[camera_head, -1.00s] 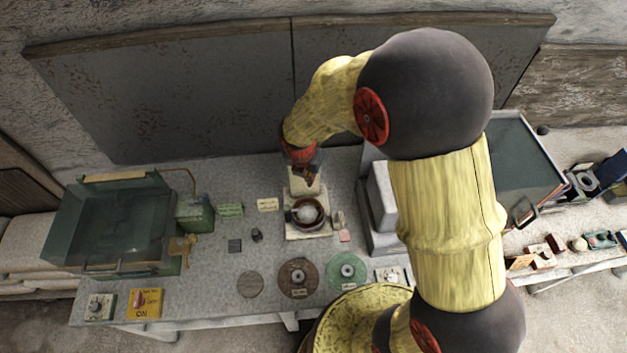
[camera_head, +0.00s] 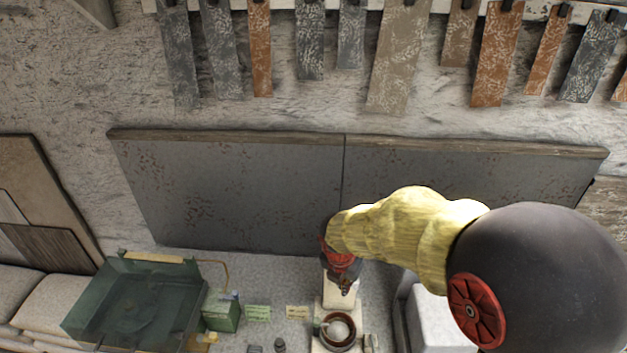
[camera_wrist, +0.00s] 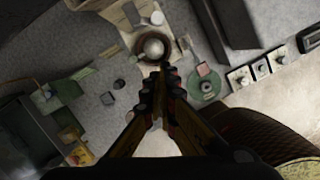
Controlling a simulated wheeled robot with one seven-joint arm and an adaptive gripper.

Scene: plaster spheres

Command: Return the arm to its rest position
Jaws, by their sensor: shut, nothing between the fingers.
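My arm comes in from the right in the head view, and my gripper (camera_head: 346,286) is at its end, pointing down over the table behind the brown bowl. In the wrist view my gripper (camera_wrist: 157,78) has its fingers together with nothing between them. The bowl (camera_head: 325,337) holds a pale sphere (camera_head: 338,328) and stands on a light stand. It also shows in the wrist view (camera_wrist: 138,46), just beyond the fingertips. I cannot tell the exact gap between the fingertips and the bowl.
A pale block (camera_head: 430,318) stands right of the bowl. Dark panels (camera_head: 230,195) lean behind the table. A green disc (camera_wrist: 204,86) lies on the table.

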